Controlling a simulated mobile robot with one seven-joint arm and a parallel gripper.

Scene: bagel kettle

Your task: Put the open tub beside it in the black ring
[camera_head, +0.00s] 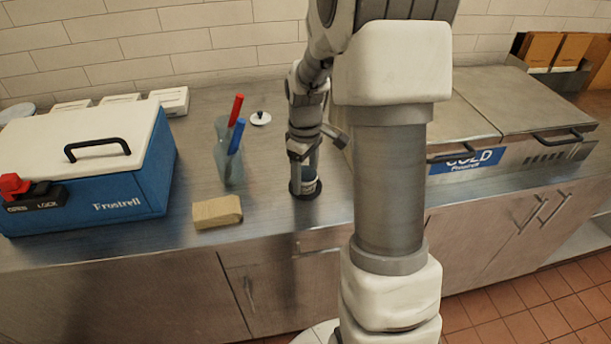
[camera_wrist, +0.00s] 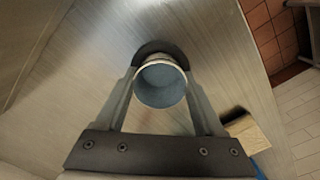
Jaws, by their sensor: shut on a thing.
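The open tub (camera_wrist: 160,84), blue-grey inside with a pale rim, is between the two fingers of my gripper (camera_wrist: 160,92) in the wrist view. My gripper is shut on it, mouth up. The black ring (camera_head: 304,196) lies on the steel counter around or just under the tub's base. In the wrist view only an arc of the ring (camera_wrist: 153,46) shows past the tub's rim. I cannot tell whether the tub's base rests inside it.
A tan block (camera_head: 217,212) and a holder (camera_head: 228,155) with red and blue sticks stand left of the ring. A white knobbed lid (camera_head: 261,118) lies behind. A blue cooler (camera_head: 105,185) is far left, a cold unit (camera_head: 510,140) right. The counter's front edge is close.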

